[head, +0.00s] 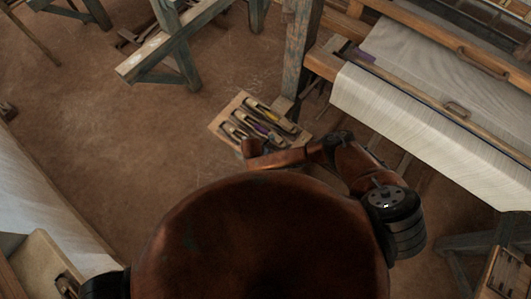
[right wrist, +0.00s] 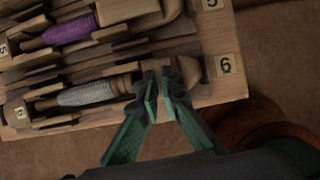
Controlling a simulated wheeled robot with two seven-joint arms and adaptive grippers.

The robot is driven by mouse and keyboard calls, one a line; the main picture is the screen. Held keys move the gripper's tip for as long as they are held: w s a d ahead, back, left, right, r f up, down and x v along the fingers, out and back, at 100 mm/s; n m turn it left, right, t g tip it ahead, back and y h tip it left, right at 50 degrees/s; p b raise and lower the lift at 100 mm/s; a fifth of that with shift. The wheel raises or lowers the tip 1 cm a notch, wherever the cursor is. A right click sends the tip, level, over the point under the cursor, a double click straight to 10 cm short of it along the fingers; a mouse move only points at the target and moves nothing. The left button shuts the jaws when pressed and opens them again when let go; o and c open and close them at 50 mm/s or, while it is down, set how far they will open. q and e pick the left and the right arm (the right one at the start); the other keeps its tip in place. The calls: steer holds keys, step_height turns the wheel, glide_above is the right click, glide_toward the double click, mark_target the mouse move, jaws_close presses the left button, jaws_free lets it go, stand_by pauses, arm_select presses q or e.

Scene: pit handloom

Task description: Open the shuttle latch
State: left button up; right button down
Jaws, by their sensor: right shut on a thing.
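In the right wrist view, a wooden shuttle with a grey-white wound pirn (right wrist: 95,92) lies in the tray slot by the label 6 (right wrist: 226,65). My right gripper (right wrist: 161,88) has its green fingers at the right end of this pirn. They are closed around a small part there, which I take for the shuttle latch; the fingers mostly hide it. In the head view the shuttle tray (head: 219,128) is on the floor side of the loom, with my right arm reaching to its near edge. My left gripper is not in view.
A second shuttle with a purple pirn (right wrist: 70,30) lies beside the grey one. The loom with white cloth (head: 405,110) stands at the right. A blue-grey wooden post (head: 302,45) rises behind the tray. Brown floor (head: 130,140) is open to the left.

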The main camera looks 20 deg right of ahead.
steer(key=c, duration=2.4)
jaws_free()
steer(key=shift+r, duration=0.15)
steer(key=v, duration=1.1)
steer(key=shift+s+r, duration=0.2)
steer(key=shift+r, duration=0.15)
steer(key=shift+a, duration=0.15)
